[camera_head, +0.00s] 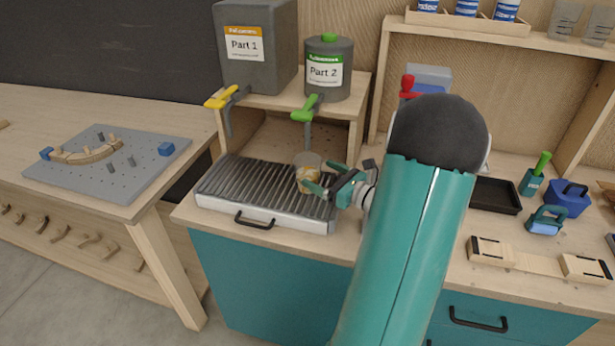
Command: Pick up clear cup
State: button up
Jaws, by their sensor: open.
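A clear cup (308,161) stands on the ribbed grey drip tray (240,185), near its right end. It has some amber or tan content low inside. My gripper (317,187) reaches in from the right at the cup, with its green fingers beside the cup's lower part. The jaws are open. One finger overlaps the cup in the picture, and I cannot tell whether either finger touches it. My teal arm hides part of the bench to the right of the cup.
The Part 1 container (255,60) and Part 2 container (328,75) stand on a wooden shelf above the tray.

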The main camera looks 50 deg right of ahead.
aim_at(299, 163)
jog(key=w, duration=0.5)
jog(key=shift+w+a, duration=0.2)
jog(key=shift+w, duration=0.05)
jog(key=shift+s, duration=0.1)
jog(key=shift+c, duration=0.5)
jog(key=c, duration=0.7)
